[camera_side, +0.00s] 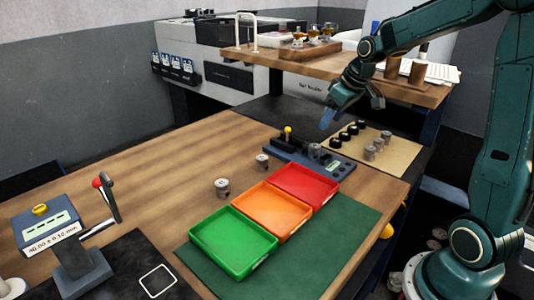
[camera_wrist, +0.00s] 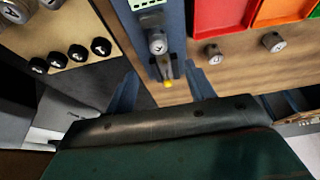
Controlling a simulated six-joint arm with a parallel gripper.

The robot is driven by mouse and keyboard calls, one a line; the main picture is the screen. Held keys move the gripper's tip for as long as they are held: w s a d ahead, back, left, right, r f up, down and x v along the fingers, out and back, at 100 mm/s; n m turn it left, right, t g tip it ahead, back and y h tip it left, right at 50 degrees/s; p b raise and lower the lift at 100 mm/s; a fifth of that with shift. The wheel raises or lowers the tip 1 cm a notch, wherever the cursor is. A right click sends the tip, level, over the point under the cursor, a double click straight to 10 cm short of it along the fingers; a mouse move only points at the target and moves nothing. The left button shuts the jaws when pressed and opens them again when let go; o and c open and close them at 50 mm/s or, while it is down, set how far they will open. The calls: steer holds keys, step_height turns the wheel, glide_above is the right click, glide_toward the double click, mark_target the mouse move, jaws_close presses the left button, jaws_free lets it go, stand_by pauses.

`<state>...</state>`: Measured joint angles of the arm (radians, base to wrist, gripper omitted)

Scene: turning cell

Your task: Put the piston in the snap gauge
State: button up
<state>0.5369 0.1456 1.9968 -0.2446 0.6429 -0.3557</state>
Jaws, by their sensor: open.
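A grey piston (camera_side: 314,150) sits on a long blue-grey gauge fixture (camera_side: 293,153) with a yellow-knobbed plunger and a small display. In the wrist view this piston (camera_wrist: 158,43) is near the fixture's middle, in line with the yellow knob. Another device, a dark stand (camera_side: 82,270) with a tolerance sign and a red-ball lever, is at the left; I cannot tell for sure which is the snap gauge. Two more grey pistons (camera_side: 222,187) (camera_side: 262,161) stand on the wood. My gripper (camera_side: 328,118) is open and empty above the fixture; its fingers (camera_wrist: 163,90) are apart.
Green (camera_side: 234,270), orange (camera_side: 272,238) and red (camera_side: 307,207) trays stand on a green mat. A tan board (camera_side: 400,155) carries black-topped and grey cylinders to the right of the fixture. A raised wooden shelf (camera_side: 285,62) stands behind.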

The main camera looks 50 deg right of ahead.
steer(key=s+a+r, duration=0.6)
steer(key=s+a, duration=0.3)
steer(key=a, duration=0.3)
steer(key=s+a+t, duration=0.1)
steer(key=s+a, duration=0.4)
steer(key=s, duration=0.7)
steer(key=shift+s+f, duration=0.25)
